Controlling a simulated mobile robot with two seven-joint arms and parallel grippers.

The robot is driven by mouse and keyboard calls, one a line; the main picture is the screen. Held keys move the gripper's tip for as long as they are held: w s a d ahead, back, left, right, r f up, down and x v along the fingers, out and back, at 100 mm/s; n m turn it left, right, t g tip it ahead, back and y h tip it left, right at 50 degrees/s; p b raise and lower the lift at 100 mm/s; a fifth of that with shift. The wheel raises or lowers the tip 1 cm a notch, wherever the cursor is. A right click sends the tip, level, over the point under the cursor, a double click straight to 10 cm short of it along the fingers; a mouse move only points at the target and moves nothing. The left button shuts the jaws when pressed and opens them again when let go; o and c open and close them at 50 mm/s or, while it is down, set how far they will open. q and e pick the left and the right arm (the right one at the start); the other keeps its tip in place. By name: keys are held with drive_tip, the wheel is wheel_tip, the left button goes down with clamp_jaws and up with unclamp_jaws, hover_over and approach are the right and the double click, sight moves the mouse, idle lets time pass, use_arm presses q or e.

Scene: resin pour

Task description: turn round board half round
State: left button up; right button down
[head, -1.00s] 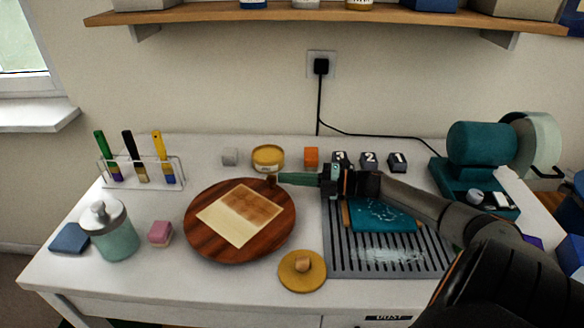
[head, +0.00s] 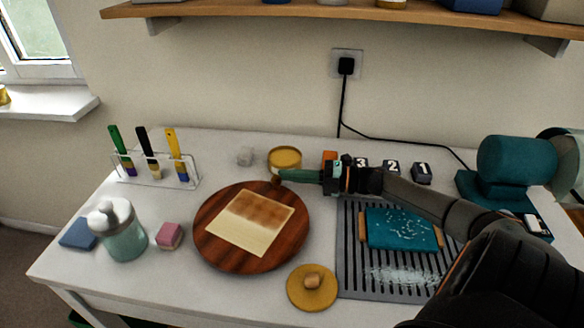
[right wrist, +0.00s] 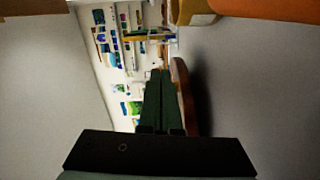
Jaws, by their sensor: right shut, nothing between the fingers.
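The round board (head: 290,238) is a reddish-brown wooden disc on the white table, left of centre. A pale square panel (head: 262,238) with a brown-shaded far part lies on it, turned at an angle. In the right wrist view the green fingers (right wrist: 160,98) point away beside the board's brown edge (right wrist: 182,88). My left gripper is not in view.
A yellow tin (head: 285,158) stands just behind the fingertips. An orange block (head: 330,158) and numbered dark blocks (head: 392,168) are behind my right arm. A yellow lid (head: 312,288), pink block (head: 169,236), jar (head: 122,232) and slatted tray (head: 350,285) surround the board.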

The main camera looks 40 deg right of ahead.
drive_tip(key=shift+w, duration=0.3)
idle(0.5)
